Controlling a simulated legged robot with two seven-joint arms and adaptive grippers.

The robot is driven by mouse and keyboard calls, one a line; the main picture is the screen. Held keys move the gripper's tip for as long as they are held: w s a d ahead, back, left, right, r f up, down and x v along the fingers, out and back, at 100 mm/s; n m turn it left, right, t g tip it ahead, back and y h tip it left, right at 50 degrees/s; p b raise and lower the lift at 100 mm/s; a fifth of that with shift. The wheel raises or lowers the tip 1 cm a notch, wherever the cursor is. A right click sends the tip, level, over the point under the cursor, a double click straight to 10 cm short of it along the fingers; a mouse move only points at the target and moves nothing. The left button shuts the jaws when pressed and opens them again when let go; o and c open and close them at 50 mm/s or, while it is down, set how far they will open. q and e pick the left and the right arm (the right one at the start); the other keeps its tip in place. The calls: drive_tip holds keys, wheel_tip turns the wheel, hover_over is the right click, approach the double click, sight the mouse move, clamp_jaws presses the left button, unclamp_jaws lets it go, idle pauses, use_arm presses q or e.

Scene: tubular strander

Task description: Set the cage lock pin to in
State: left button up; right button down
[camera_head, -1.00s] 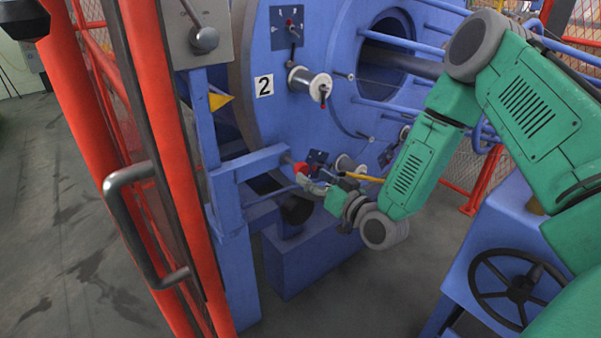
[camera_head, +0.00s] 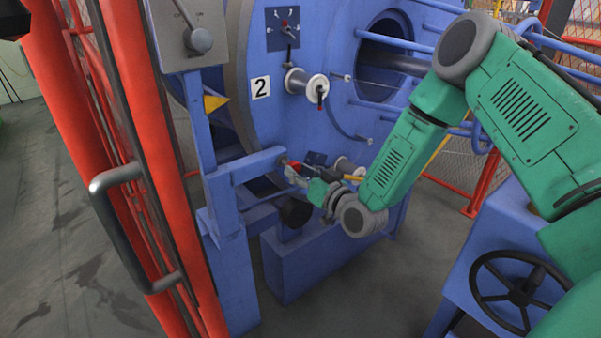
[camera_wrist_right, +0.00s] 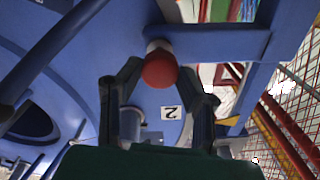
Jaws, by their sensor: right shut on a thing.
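The cage lock pin shows as a red ball knob (camera_head: 294,165) on a short light shank at the end of a blue bracket arm, beside the large blue cage disc. In the right wrist view the red knob (camera_wrist_right: 160,69) sits between my fingertips, with its shank running up into the blue bracket. My right gripper (camera_head: 291,174) is shut on the knob, and its fingers (camera_wrist_right: 160,80) stand on either side of it. The far end of the pin is hidden by the bracket. My left gripper is not in view.
The blue disc carries a plate numbered 2 (camera_head: 260,88) and a white spool (camera_head: 306,83). A red guard door with a grey handle (camera_head: 125,220) stands at the left. A black handwheel (camera_head: 519,290) is at lower right. Grey floor lies between them.

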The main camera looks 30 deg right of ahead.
sight(297, 170)
drive_tip(key=w, duration=0.2)
drive_tip(key=shift+w+a+r+b, duration=0.15)
drive_tip(key=shift+w+r+b, duration=0.05)
drive_tip(key=shift+w+b, duration=0.2)
drive_tip(key=shift+w+f, duration=0.1)
drive_tip(key=shift+w, duration=0.2)
drive_tip(key=c, duration=1.1)
unclamp_jaws()
drive_tip(key=shift+d+f, duration=0.1)
drive_tip(key=shift+d, duration=0.1)
drive_tip(key=shift+w+f, duration=0.1)
drive_tip(key=shift+a, duration=0.1)
drive_tip(key=shift+s, duration=0.55)
drive_tip(key=s, duration=0.7)
drive_tip(key=s+d, duration=0.1)
drive_tip(key=s, duration=0.3)
